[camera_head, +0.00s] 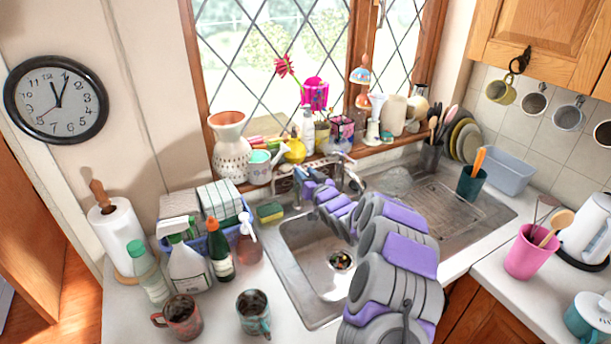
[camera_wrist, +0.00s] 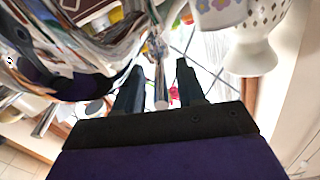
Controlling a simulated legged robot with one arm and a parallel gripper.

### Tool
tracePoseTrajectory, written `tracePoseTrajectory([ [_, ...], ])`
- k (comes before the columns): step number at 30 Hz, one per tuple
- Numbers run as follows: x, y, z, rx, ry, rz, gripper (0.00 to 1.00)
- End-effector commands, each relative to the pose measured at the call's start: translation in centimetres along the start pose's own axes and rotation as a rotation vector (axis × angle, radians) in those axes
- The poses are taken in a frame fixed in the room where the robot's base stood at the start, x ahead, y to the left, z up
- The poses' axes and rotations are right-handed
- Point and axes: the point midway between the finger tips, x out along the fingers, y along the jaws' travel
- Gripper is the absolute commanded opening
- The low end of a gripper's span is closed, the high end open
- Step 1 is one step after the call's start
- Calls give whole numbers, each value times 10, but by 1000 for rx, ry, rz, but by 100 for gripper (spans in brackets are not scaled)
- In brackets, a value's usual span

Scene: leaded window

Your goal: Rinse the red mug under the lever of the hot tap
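A reddish-brown mug (camera_head: 180,316) with dark contents stands on the counter at the lower left, clear of my arm. The chrome tap (camera_head: 343,170) stands behind the sink, partly hidden by my arm. My gripper (camera_head: 298,186) is beside the tap, above the back edge of the sink. In the wrist view my gripper (camera_wrist: 160,88) has its two dark fingers apart. A slim metal lever (camera_wrist: 161,85) shows between them, with gaps on both sides. Whether it is the hot lever I cannot tell.
The steel sink (camera_head: 300,250) has an open basin. A teal mug (camera_head: 254,312) stands beside the reddish-brown one. Bottles and a spray bottle (camera_head: 187,270) crowd the counter behind them. The sill (camera_head: 330,155) holds vases and pots. A pink cup (camera_head: 524,256) stands right.

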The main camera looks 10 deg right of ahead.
Motion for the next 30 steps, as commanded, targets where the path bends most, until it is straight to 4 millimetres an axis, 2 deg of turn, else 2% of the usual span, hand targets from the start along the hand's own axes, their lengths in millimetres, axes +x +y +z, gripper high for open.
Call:
tracePoseTrajectory([
  [6,0,0,0,0,0,0,39],
  [18,0,0,0,-1,0,0,1],
  [30,0,0,0,-1,0,1,0],
])
